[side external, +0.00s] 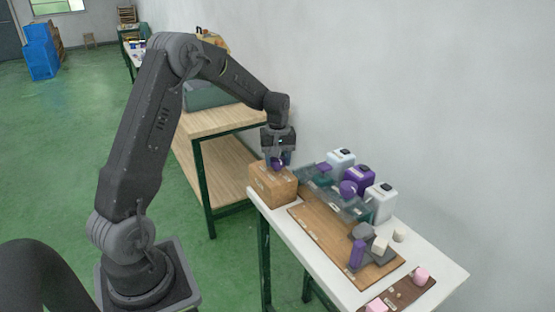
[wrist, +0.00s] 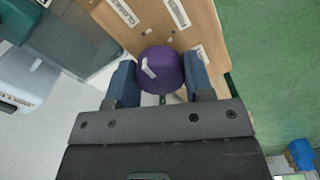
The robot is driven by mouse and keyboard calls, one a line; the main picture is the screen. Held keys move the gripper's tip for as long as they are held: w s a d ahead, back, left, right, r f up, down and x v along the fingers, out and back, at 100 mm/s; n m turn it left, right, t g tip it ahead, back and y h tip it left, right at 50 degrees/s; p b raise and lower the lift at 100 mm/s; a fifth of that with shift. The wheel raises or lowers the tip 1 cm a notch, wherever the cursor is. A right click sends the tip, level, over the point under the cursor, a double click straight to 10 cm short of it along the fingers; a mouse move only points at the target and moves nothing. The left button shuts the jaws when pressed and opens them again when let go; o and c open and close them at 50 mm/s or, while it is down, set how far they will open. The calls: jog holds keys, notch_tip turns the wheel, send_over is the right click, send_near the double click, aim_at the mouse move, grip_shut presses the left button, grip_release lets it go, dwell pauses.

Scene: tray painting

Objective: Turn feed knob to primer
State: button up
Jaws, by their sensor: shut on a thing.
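The feed knob is a round purple knob (wrist: 160,70) with a white mark on its face, set by the wooden box (wrist: 195,22), which carries white labels around the knob. In the side view my gripper (side external: 279,160) points down over the box.
White jugs (side external: 381,202) and a purple jug (side external: 358,179) stand along the wall side. A grey-green clear tray (side external: 345,208) is beside the box. A wooden board (side external: 325,232) holds a purple cylinder (side external: 357,253) and blocks. Pink pieces (side external: 421,275) lie at the near end.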

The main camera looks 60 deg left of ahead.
jog(key=shift+m, duration=0.3)
jog(key=m, duration=0.5)
jog(key=shift+m, duration=0.3)
jog(key=m, duration=0.5)
jog(key=shift+m, duration=0.4)
jog(key=o, duration=0.9)
jog(key=shift+r, duration=0.1)
notch_tip(320, 180, up, 14)
jog(key=shift+f, duration=0.15)
